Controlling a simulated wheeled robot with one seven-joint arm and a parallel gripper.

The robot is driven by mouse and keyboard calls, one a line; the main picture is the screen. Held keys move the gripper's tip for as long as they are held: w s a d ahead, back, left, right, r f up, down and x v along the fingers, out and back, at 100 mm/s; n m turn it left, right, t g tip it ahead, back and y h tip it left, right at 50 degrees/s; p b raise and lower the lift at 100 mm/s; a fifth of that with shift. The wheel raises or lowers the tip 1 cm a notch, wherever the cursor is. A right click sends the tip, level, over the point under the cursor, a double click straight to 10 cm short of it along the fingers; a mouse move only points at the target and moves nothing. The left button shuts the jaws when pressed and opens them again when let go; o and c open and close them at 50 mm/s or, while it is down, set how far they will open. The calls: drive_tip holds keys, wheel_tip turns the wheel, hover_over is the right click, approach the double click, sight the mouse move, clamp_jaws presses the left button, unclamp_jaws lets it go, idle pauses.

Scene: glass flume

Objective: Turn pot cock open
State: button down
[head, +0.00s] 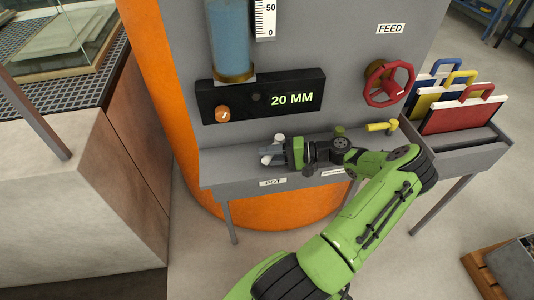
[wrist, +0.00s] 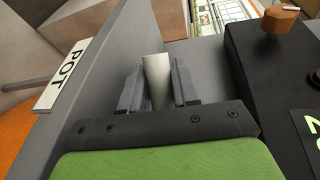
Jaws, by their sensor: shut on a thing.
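The pot cock (head: 266,160) shows as a pale white handle at the left end of the grey trough, above the POT label (head: 273,182). My gripper (head: 270,151) reaches in from the right and is shut on this handle. In the wrist view the white handle (wrist: 157,78) stands between the two dark fingers of my gripper (wrist: 158,92). The POT label (wrist: 66,75) is on the trough wall at the left there. The fingers and wrist hide part of the cock, so its valve body cannot be made out.
A black panel (head: 240,102) reading 20 MM, with an orange knob (head: 223,114), is just above my gripper. A yellow cock (head: 381,127) and a red FEED wheel (head: 385,84) are to the right. Handled boards (head: 465,115) stand in a rack further right.

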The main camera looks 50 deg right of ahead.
drive_tip(key=shift+s, duration=0.1)
idle(0.4)
drive_tip(key=c, duration=0.9)
unclamp_jaws()
drive_tip(key=v, duration=1.2)
drive_tip(key=shift+p, duration=0.4)
